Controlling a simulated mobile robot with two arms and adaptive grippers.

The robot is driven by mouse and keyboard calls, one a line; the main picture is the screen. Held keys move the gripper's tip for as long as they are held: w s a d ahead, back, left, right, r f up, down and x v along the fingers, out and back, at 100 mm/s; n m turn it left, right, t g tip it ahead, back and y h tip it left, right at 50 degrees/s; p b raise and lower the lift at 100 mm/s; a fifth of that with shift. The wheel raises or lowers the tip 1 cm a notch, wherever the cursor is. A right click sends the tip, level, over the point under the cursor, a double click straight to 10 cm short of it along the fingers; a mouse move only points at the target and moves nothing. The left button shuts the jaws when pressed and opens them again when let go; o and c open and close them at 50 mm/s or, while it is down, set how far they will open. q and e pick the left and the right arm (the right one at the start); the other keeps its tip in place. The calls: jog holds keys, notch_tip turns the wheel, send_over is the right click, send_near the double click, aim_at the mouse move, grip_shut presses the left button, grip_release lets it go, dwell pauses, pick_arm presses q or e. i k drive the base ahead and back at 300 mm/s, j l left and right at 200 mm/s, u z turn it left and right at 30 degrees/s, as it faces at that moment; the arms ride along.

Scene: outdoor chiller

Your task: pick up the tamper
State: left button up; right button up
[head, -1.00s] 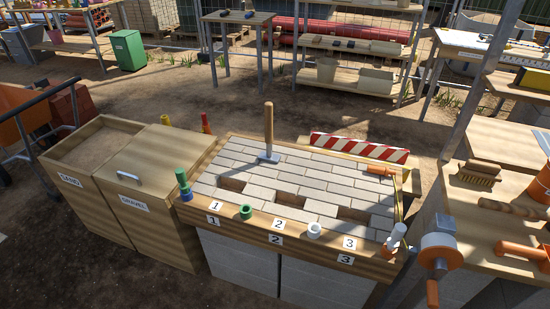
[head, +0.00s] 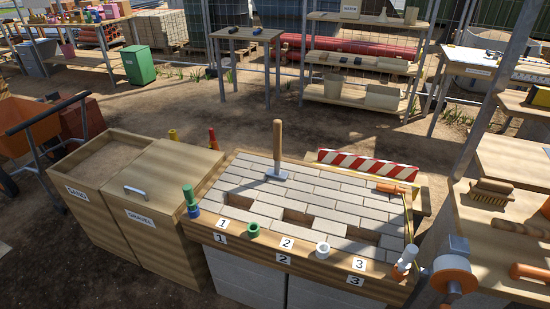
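The tamper (head: 277,150) stands upright on the paved brick panel (head: 325,189), near its back edge left of centre. It has a wooden handle and a flat grey metal foot resting on the pale bricks. Nothing is touching its handle. Neither of my grippers shows in the head view.
The panel has several open gaps between bricks and numbered labels on its front edge. Green (head: 253,229) and white (head: 322,249) rings sit on that edge. Sand (head: 75,190) and gravel (head: 150,215) bins stand left. A striped barrier board (head: 368,165) is behind; a brush (head: 491,192) lies right.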

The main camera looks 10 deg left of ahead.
aim_at(276, 174)
jog(key=i+j+z, duration=0.1)
jog(key=i+j, duration=0.15)
jog(key=i+j+z, duration=0.15)
jog(key=j, duration=0.35)
jog(key=i+j+z, duration=0.1)
jog(key=i+j, duration=0.15)
jog(key=j, duration=0.15)
jog(key=i+j+z, duration=0.1)
jog(key=j, duration=0.3)
jog(key=i, duration=0.1)
